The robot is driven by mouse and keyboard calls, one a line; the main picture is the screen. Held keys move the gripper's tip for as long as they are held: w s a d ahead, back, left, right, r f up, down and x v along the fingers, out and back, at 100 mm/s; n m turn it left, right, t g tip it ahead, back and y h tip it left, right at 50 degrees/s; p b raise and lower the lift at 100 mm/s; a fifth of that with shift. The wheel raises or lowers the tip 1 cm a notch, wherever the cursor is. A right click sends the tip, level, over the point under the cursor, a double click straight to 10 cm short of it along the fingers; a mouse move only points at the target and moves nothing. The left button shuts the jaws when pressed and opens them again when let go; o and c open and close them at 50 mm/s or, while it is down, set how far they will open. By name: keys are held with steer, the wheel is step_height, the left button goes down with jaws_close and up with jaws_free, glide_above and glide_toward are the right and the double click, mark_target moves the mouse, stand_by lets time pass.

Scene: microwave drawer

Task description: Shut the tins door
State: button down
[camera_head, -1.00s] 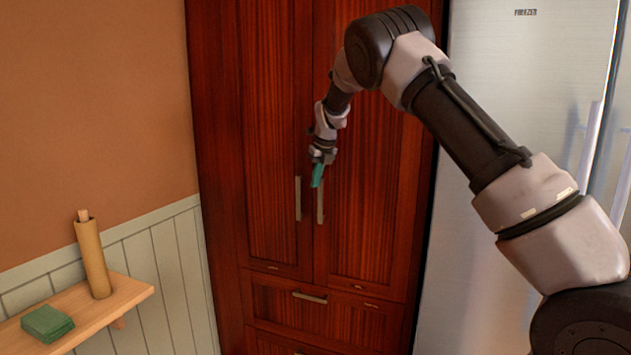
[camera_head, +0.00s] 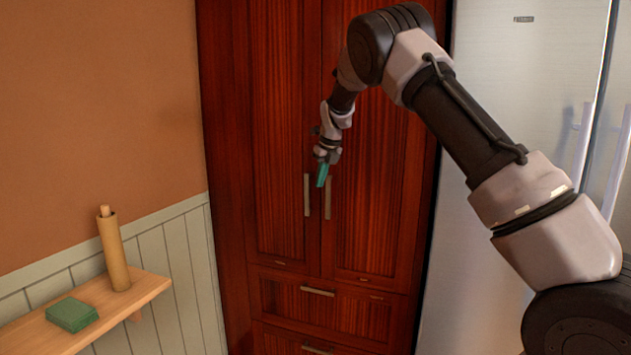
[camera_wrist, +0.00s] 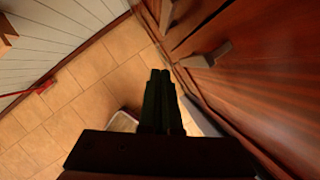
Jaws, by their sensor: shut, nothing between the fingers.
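A tall dark-red wooden cabinet stands in the head view with a left door (camera_head: 277,130) and a right door (camera_head: 375,200). Both doors look flush with the cabinet front. No label shows which one is the tins door. Each has an upright bar handle near the middle seam, the left handle (camera_head: 307,195) and the right handle (camera_head: 328,198). My gripper (camera_head: 322,178) has teal fingers, shut and empty, in front of the doors just above the handles. In the wrist view my shut fingers (camera_wrist: 160,85) point down past the cabinet front, with a handle (camera_wrist: 207,55) close by.
Drawers with a bar handle (camera_head: 318,292) are below the doors. A steel fridge (camera_head: 500,110) stands right of the cabinet. A wooden shelf (camera_head: 150,287) at left holds a paper roll (camera_head: 113,252) and green napkins (camera_head: 72,314). Tiled floor (camera_wrist: 85,100) shows in the wrist view.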

steer(key=s+a+r, duration=0.1)
steer(key=s+r, duration=0.2)
steer(key=r, duration=0.6)
steer(key=s+d+r+n+t+y, duration=0.1)
steer(key=s+d+r+n, duration=0.45)
steer(key=s+d, duration=0.35)
steer(key=s+d+r+n+y, duration=0.1)
steer(key=s+d+r+n, duration=0.45)
steer(key=d, duration=0.55)
steer(key=s+d+f+n+t, duration=0.1)
steer(key=s+n, duration=0.3)
steer(key=s, duration=0.4)
steer(key=s+d+f+n+h, duration=0.1)
steer(key=s+d+n, duration=0.3)
steer(key=s, duration=0.5)
steer(key=s+d+f+n+t+h, duration=0.1)
steer(key=s+d+n, duration=0.2)
steer(key=s+n, duration=0.3)
steer(key=s, duration=0.2)
steer(key=shift+s+f+t, duration=0.3)
